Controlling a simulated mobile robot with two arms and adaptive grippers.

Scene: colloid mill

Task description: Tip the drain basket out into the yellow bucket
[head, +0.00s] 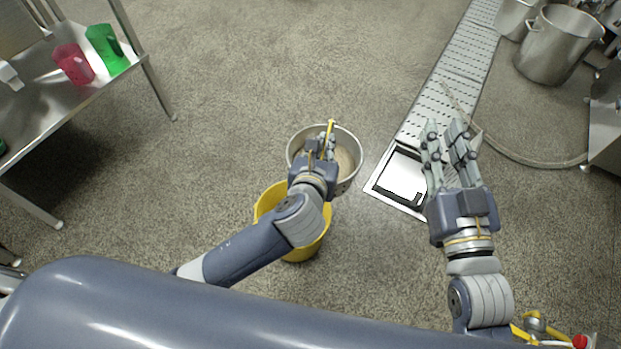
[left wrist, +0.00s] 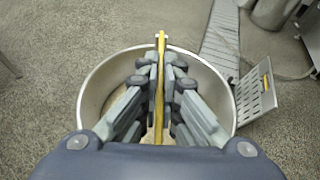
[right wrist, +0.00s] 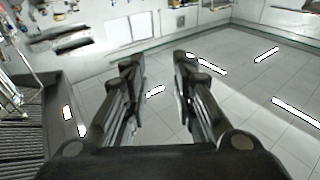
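The drain basket (head: 348,178) is a round silver metal pan with a yellow handle bar and beige-brown contents. It looks upright and overlaps the far side of the yellow bucket (head: 305,249) in the head view. My left gripper (head: 320,146) is shut on the basket's handle (left wrist: 161,50), with the basket around the fingers in the left wrist view (left wrist: 92,97). My forearm hides part of the bucket; I cannot tell the height between basket and bucket. My right gripper (head: 447,140) is open and empty, raised right of the floor drain.
The square drain opening (head: 400,180) ends a perforated floor channel (head: 455,75). A perforated plate with a yellow handle (left wrist: 256,92) is beside it. Steel pots (head: 555,48) and a hose (head: 530,160) are at right. A steel table (head: 75,100) with pink and green jugs is at left.

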